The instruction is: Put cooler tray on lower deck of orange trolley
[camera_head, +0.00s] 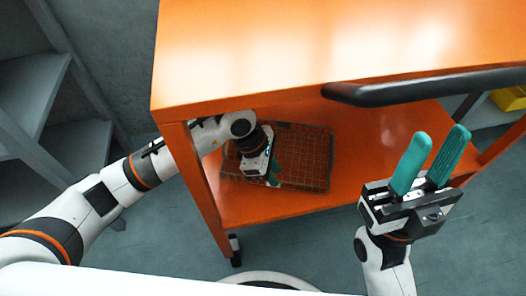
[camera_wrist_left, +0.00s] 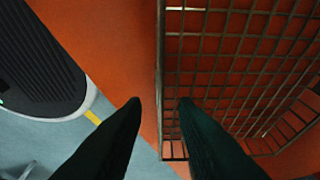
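The cooler tray, a wire-mesh basket (camera_head: 318,160), lies on the lower deck (camera_head: 362,150) of the orange trolley (camera_head: 330,35). Its grid and near wall fill the right of the left wrist view (camera_wrist_left: 235,60). My left gripper (camera_head: 272,180) reaches in under the top deck at the tray's near left part. In the left wrist view its dark fingertips (camera_wrist_left: 160,102) are apart, one on each side of the tray's wall, with visible gaps. Contact cannot be told. My right gripper (camera_head: 432,155) is open and empty, fingers pointing up, in front of the trolley's right side.
The trolley's top deck hangs over the tray and my left wrist. A black handle (camera_head: 425,87) runs along its front right. A trolley caster (camera_head: 235,250) stands on the floor. Grey shelving (camera_head: 35,95) is at the left, and a yellow bin (camera_head: 510,98) at the right edge.

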